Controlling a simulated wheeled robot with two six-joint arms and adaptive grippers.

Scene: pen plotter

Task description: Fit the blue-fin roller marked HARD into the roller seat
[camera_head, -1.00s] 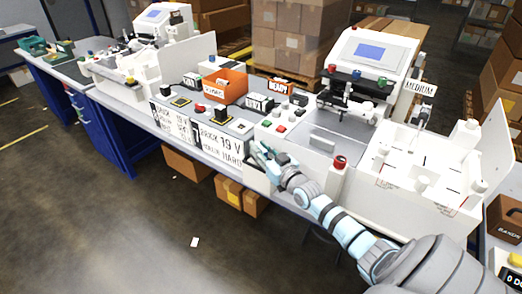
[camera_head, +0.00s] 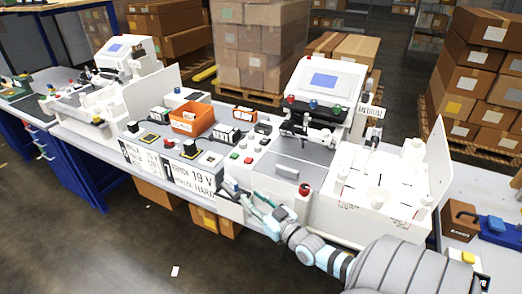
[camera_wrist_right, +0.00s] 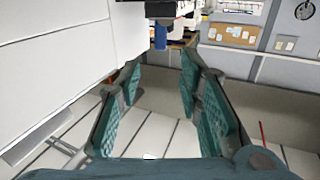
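My right gripper (camera_head: 236,190) is at the front edge of the bench, just right of a white sign board (camera_head: 190,181) whose lower text includes HARD. In the right wrist view its two teal fingers (camera_wrist_right: 160,75) stand apart with nothing between them. A white plotter (camera_head: 307,150) with a grey bed is behind and right of the gripper. A label reading MEDIUM (camera_head: 370,110) is at its back right. A small blue cylinder-like part (camera_wrist_right: 160,38) shows beyond the fingers; I cannot tell what it is. I cannot make out the HARD roller or the seat clearly. My left gripper is out of view.
An orange bin (camera_head: 192,120) and several small dark items stand on the bench left of the plotter. A red button (camera_head: 305,190) is at the plotter's front corner. A white compartmented box (camera_head: 400,178) stands to the right.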

